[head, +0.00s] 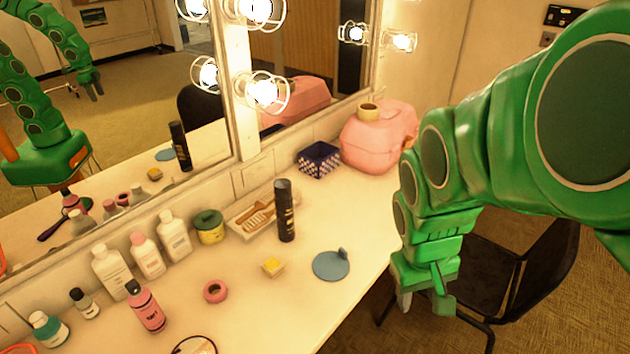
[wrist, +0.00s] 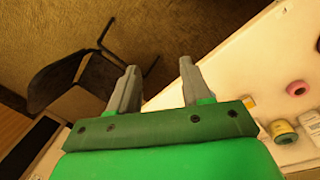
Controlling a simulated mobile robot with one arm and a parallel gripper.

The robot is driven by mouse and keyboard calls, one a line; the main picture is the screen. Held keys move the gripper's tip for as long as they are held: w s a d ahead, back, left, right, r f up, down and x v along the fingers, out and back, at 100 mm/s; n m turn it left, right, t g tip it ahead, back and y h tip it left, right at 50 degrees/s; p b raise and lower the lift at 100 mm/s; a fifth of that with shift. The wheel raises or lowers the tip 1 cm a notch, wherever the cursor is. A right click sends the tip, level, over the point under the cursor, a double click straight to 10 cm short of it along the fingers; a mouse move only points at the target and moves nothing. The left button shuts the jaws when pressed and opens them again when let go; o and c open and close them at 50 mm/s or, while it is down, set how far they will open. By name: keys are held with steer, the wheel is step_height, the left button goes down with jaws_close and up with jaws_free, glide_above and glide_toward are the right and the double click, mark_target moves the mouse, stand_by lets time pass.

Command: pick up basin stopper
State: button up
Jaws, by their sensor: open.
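The basin stopper (head: 331,265) is a flat blue-grey disc with a small upright tab at its far edge. It lies on the pale counter (head: 352,212) near the front edge in the head view. My gripper (head: 424,298) is to the right of the stopper, beyond the counter's front edge, with its fingers pointing down. The gripper is open and empty. In the wrist view the two fingers (wrist: 158,68) stand apart, with floor and counter edge behind them. I cannot make out the stopper in the wrist view.
A yellow block (head: 272,266) lies left of the stopper, and a tall black can (head: 285,211) stands behind it. A pink ring (head: 215,291) and several bottles are further left. A pink case (head: 378,138) is at the back. A black chair (head: 520,275) stands by the counter.

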steer(key=w+d+f+n+t, duration=0.1)
steer(key=w+d+f, duration=0.2)
steer(key=w, duration=0.2)
steer(key=w+d+f+n+t, duration=0.1)
steer(key=w+d+f+n, duration=0.15)
steer(key=w, duration=0.35)
steer(key=n+t+y, duration=0.6)
steer(key=t+y, duration=0.1)
steer(key=y, duration=0.1)
glide_toward(342, 250)
steer(key=shift+w+d+f, duration=0.25)
steer(key=shift+d+f, duration=0.25)
steer(key=shift+w+d+f, duration=0.3)
steer(key=shift+d+f, duration=0.2)
steer(key=shift+a+r+n+t+y, duration=0.1)
steer(key=shift+a+n+t+y, duration=0.2)
steer(key=shift+a+y, duration=0.5)
steer(key=shift+w+a, duration=0.1)
steer(key=shift+a, duration=0.05)
steer(key=shift+x, duration=3.7)
steer(key=shift+c, duration=0.3)
jaws_close()
